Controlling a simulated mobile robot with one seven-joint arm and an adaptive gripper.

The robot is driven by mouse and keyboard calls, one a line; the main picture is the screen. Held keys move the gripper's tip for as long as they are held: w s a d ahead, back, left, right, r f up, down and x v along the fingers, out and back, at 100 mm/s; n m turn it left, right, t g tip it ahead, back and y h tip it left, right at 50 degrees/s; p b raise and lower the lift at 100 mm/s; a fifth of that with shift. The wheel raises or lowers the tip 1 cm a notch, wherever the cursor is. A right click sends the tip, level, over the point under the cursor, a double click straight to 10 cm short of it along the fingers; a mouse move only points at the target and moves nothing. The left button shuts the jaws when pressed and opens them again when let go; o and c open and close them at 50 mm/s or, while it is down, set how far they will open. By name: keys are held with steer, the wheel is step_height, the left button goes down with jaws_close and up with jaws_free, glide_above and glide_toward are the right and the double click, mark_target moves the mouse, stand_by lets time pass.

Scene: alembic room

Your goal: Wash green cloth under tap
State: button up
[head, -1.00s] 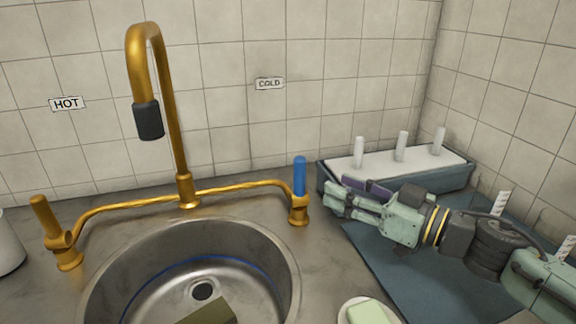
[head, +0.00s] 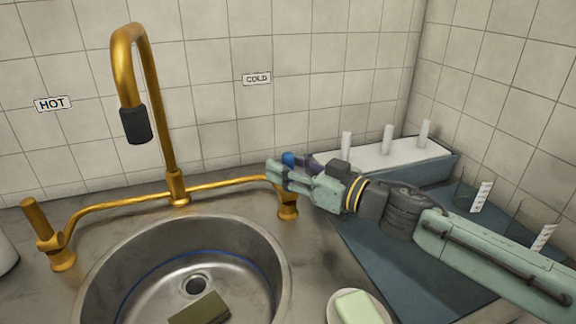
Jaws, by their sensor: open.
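The green cloth (head: 199,309), a flat olive-green piece, lies in the round metal sink (head: 105,290) near the drain. The gold tap (head: 160,110) arches over the sink with a dark nozzle (head: 137,125); no water shows from it. The cold handle (head: 288,158) has a blue top, now mostly hidden behind my gripper. My gripper (head: 272,172) is open, with its fingers at the blue handle; I cannot tell whether they touch it. The hot handle (head: 38,220) stands gold and upright at the left.
A soap bar (head: 357,307) sits on a small dish at the sink's right. A tray with white pegs (head: 388,140) stands behind my arm, by a blue-grey mat (head: 375,262). HOT (head: 52,104) and COLD (head: 256,79) labels are on the tiled wall.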

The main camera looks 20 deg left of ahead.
steer(key=shift+c, duration=0.4)
jaws_close()
stand_by(0.4)
